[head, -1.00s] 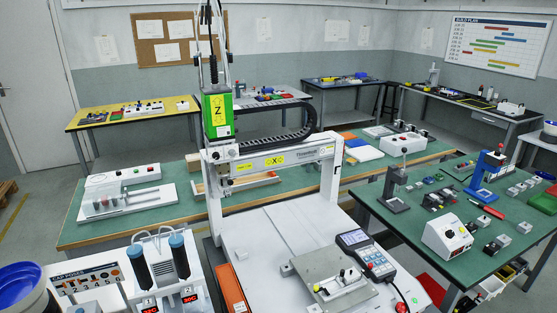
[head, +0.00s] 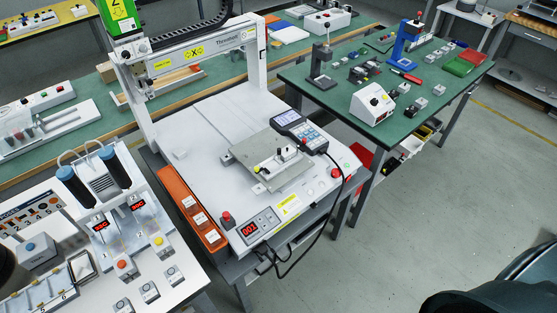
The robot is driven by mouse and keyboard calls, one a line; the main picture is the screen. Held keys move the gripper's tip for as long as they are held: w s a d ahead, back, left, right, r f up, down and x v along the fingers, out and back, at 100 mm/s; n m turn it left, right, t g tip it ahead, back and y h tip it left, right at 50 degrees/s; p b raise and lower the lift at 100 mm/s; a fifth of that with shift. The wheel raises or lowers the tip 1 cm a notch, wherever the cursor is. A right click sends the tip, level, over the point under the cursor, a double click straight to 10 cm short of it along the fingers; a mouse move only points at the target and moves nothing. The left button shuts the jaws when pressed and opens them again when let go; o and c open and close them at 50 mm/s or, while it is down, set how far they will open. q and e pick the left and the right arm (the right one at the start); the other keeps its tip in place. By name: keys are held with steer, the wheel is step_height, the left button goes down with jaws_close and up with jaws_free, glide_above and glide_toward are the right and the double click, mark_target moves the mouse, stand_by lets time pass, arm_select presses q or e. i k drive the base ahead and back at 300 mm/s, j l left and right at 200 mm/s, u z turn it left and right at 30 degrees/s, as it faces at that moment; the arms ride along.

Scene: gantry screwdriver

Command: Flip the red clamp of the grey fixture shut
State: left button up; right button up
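A grey fixture plate (head: 245,152) sits on the white bed of the gantry screwdriver machine, in the middle of the head view. A small pale block with a dark knob (head: 279,151) stands on it, and a small yellow spot shows near its left edge. I cannot make out a red clamp on it at this size, nor whether any clamp there is open or shut. Neither of my grippers is in view.
A teach pendant (head: 289,118) lies behind the fixture, its cable hanging over the front right. An orange tray (head: 182,199) lies along the bed's left side. A red button (head: 226,217) stands at the front. The gantry arch (head: 257,60) spans behind.

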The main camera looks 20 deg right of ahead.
mark_target(304, 140)
steer(key=k+l, duration=0.4)
steer(key=l, duration=0.2)
steer(key=z, duration=1.6)
